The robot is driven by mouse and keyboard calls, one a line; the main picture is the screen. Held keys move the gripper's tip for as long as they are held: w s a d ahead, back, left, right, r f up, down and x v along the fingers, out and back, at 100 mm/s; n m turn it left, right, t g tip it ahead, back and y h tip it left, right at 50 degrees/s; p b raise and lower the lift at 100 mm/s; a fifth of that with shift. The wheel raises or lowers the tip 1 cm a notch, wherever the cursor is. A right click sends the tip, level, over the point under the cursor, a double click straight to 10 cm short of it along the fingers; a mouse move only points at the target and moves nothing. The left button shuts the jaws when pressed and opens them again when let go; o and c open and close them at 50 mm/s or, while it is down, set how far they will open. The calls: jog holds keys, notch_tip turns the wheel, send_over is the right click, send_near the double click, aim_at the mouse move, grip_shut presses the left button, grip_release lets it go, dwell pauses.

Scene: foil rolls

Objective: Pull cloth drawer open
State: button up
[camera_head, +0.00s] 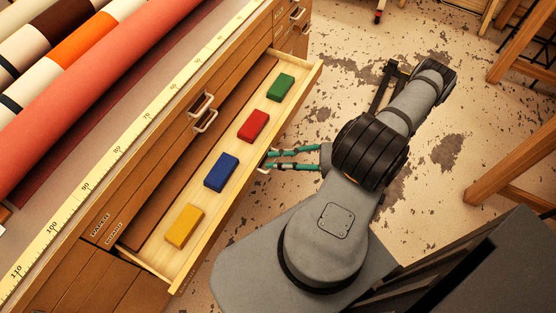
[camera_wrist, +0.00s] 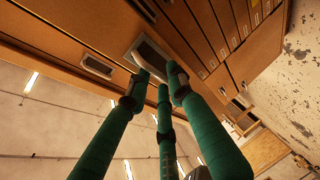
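A wooden drawer (camera_head: 303,87) stands pulled out of the cabinet, with green, red, blue and yellow blocks lying in it. I cannot read for certain which drawer is labelled cloth. My gripper (camera_head: 268,160) is at the outer face of this drawer front, its teal fingers pointing at a pale handle (camera_head: 263,170). In the wrist view my gripper (camera_wrist: 158,78) has three green fingers with tips close together around a handle on a wooden front. The fingers hide part of the handle, so whether they clamp it is unclear.
Above the open drawer, a closed drawer has a metal handle (camera_head: 205,122). Fabric rolls (camera_head: 95,80) and a yellow measuring tape (camera_head: 115,155) lie on the cabinet top. Wooden legs (camera_head: 510,165) stand at the right. Bare worn floor (camera_head: 335,65) lies beyond the drawer's far end.

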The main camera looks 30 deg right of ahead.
jog(key=v, duration=1.2)
dwell(0.3)
jog(key=shift+x, duration=6.3)
jog(key=shift+d, duration=0.15)
